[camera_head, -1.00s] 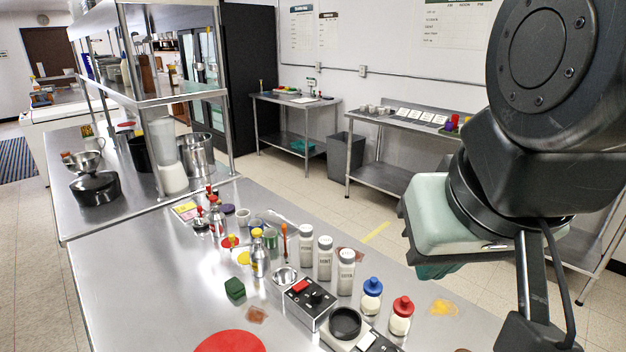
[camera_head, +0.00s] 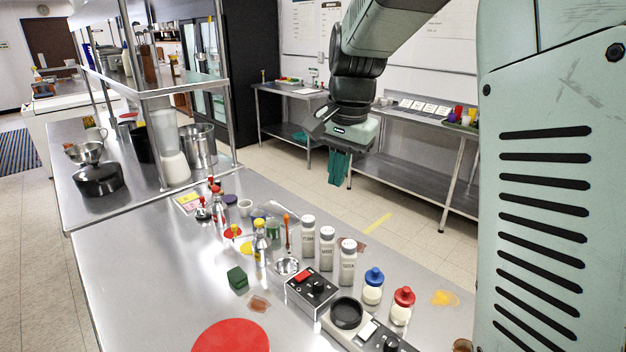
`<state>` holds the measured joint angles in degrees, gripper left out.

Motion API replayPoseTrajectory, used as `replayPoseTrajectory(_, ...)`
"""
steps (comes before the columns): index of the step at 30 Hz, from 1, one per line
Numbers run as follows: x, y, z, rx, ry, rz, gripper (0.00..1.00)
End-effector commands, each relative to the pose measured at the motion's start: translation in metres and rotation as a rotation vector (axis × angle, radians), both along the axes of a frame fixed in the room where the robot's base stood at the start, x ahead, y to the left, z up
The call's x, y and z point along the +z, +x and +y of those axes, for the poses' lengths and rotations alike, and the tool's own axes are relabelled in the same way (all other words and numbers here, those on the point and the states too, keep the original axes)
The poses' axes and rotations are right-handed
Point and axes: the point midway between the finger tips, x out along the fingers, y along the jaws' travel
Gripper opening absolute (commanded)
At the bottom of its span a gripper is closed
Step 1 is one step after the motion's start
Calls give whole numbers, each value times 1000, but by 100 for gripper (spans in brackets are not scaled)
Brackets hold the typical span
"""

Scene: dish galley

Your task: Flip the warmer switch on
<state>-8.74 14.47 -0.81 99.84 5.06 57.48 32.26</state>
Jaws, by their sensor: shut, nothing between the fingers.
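A small metal control box (camera_head: 313,293) stands on the steel counter in the head view. Its black top carries a red rocker switch (camera_head: 303,276) and black knobs. Just in front and right is a second unit with a round black ring (camera_head: 346,313), a pale switch (camera_head: 368,330) and a dark knob. I cannot tell which is the warmer, nor which way either switch is set. My gripper (camera_head: 338,178) hangs pointing down beyond the counter's far edge, well above the floor. Its teal fingers are together and empty, apart from both units.
White shakers (camera_head: 327,248) stand behind the control box. Jars with blue (camera_head: 373,288) and red (camera_head: 401,305) lids stand right of it. The front-left counter (camera_head: 140,270) is clear around a red disc (camera_head: 232,337).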

Motion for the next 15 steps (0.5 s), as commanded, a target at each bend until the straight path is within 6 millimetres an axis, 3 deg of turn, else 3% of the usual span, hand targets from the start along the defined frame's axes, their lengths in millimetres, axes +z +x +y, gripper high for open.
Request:
replayPoseTrajectory(6,-72,57,29,-126,17,115,0)
replayPoseTrajectory(15,-164,96,60,-266,17,230,0)
